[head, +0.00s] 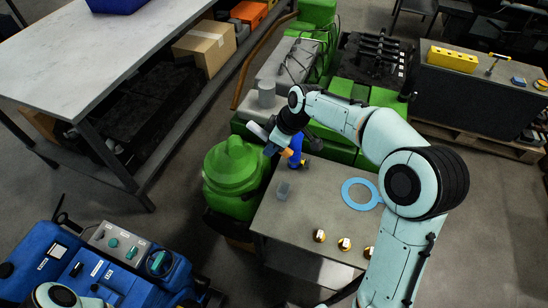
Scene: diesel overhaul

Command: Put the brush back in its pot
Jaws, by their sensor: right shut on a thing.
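My right gripper (273,147) is at the end of the pale arm that reaches over the far left of the small grey bench. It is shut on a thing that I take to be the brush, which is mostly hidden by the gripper. An orange piece (287,153) shows beside the jaws; I cannot tell if it is part of the brush. A small grey, see-through pot (284,189) stands on the bench, below the gripper in the picture and apart from it. My left gripper is out of view; only a bit of my left arm shows at the bottom left.
A blue and yellow object (297,147) is at the bench's far edge. A blue ring (360,194) and several brass-coloured round parts (344,244) lie on the bench (310,210). A green rounded machine (233,170) stands close at left; a green engine (340,145) is behind.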

